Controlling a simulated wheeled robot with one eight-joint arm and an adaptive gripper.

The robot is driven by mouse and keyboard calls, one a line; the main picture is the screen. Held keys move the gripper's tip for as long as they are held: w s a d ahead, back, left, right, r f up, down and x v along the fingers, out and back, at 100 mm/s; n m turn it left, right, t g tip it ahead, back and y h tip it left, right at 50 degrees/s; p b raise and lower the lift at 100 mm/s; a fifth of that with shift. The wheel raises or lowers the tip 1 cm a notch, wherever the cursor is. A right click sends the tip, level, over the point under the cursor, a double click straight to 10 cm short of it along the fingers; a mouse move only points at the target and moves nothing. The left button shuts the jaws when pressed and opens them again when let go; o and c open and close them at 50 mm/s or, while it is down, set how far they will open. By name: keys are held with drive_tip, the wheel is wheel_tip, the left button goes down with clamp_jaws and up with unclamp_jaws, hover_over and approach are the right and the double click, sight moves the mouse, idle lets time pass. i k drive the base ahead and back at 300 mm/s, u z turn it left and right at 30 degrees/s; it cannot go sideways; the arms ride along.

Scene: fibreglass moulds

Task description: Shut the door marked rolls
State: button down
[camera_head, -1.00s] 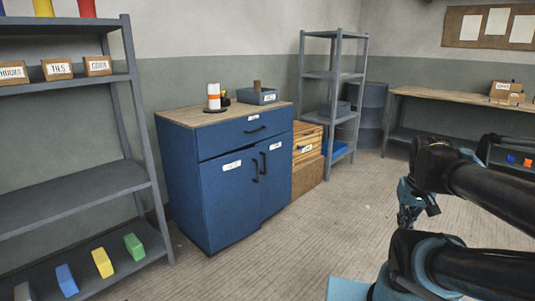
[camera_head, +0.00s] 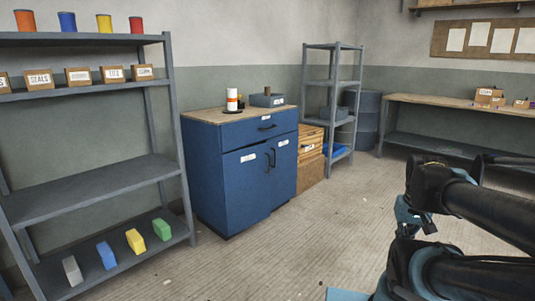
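A blue cabinet (camera_head: 205,175) with a wooden top stands against the wall left of centre. It has one drawer (camera_head: 250,130) above two doors. The left door (camera_head: 245,190) and the right door (camera_head: 284,172) each carry a small white label and a dark upright handle near the middle. The labels are too small to read, so I cannot tell which is marked rolls. The left door's edges look slightly out of line with the body, perhaps a little ajar. My gripper (camera_head: 412,222) seems to be the teal and black end at the right, far from the cabinet; its fingers are unclear.
A grey shelf rack (camera_head: 95,190) with spools, labelled boxes and coloured blocks stands at the left. Wooden crates (camera_head: 310,160) and another rack (camera_head: 333,85) stand right of the cabinet. A bench (camera_head: 450,104) is at the far right. The floor before the cabinet is clear.

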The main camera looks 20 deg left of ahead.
sight(246, 172)
drive_tip(key=z, duration=0.1)
drive_tip(key=k, duration=0.15)
drive_tip(key=u, duration=0.75)
drive_tip(key=i, duration=1.8)
drive_tip(key=z, duration=0.75)
